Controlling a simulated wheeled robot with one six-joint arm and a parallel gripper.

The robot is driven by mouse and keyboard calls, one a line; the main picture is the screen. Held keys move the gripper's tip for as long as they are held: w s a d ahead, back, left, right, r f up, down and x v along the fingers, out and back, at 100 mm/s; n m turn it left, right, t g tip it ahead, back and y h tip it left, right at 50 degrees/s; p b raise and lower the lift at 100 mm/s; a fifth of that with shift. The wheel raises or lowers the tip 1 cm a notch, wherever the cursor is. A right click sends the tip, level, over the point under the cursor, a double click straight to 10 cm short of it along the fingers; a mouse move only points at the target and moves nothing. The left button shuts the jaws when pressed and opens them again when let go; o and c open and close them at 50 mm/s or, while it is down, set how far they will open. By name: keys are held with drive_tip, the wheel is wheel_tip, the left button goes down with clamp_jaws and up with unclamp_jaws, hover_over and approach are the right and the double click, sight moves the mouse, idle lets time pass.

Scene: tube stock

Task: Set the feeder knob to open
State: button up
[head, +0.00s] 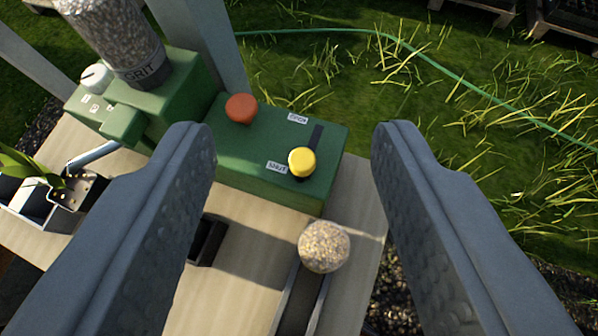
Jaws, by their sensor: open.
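A yellow knob (301,162) sits in a dark straight slot on top of a green box (240,150). It is at the near end of the slot, beside a label that reads SHUT (277,167). The slot runs away from it to the far end, near a second label that appears to read OPEN (298,118). My gripper (296,135) is open and empty. Its two fingers stand wide apart on either side of the view, with the yellow knob between them in the picture and not touched.
A red-orange button (241,108) is on the same box. A GRIT hopper (118,40) and a white knob (96,77) are at upper left. A speckled ball (324,246) sits on a dark rail on the wooden bench (235,280). Grass and a green hose (430,60) lie beyond.

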sight(302, 159)
drive_tip(key=w+r+m+g, duration=0.1)
drive_tip(key=w+g, duration=0.8)
drive_tip(key=g, duration=0.3)
wheel_tip(302, 159, down, 17)
drive_tip(key=shift+s+d, duration=0.1)
drive_tip(key=shift+s, duration=0.05)
idle(0.3)
clamp_jaws()
